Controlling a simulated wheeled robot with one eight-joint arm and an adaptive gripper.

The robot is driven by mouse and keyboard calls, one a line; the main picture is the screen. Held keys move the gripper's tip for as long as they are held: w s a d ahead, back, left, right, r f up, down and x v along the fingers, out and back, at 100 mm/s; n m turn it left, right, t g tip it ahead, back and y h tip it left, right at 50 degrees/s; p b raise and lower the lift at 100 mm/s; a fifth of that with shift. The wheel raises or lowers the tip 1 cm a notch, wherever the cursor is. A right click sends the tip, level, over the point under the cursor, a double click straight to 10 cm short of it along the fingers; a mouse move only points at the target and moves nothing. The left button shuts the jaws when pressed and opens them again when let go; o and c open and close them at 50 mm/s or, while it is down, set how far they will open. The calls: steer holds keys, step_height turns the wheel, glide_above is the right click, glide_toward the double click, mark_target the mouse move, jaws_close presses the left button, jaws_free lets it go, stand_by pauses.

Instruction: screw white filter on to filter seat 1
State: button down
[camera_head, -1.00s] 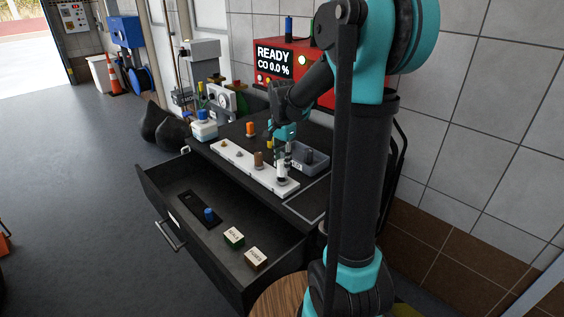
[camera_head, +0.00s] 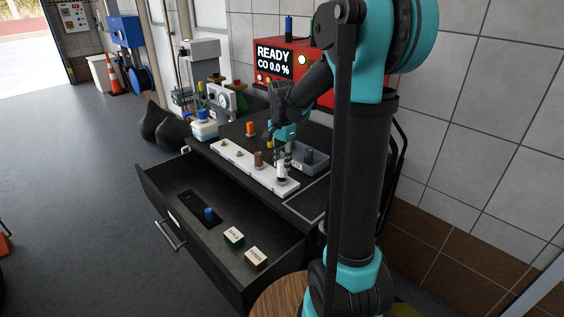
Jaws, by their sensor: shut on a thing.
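The white filter (camera_head: 281,172) is near the right end of the white seat strip (camera_head: 232,160). My gripper (camera_head: 281,157) is above it and shut on its upper part, with the fingers small and partly dark against the bench. The filter looks upright and at or just above a seat; I cannot tell whether its base touches. The other seats on the strip show as small brass fittings, and a brown filter (camera_head: 259,160) stands on the strip just left of the white one. Seat numbers are not readable.
A grey bin (camera_head: 313,161) stands close right of the gripper. An orange filter (camera_head: 250,129) stands behind the strip. An open drawer (camera_head: 180,210) in front holds a blue piece (camera_head: 209,214) and two labelled boxes (camera_head: 234,237). The red analyser (camera_head: 300,65) stands behind.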

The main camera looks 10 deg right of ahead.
steer(key=shift+f, duration=0.7)
steer(key=m, duration=1.6)
steer(key=shift+f+m, duration=0.1)
steer(key=shift+m, duration=0.2)
steer(key=m, duration=0.5)
steer(key=c, duration=1.1)
jaws_free()
steer(key=shift+o, duration=0.2)
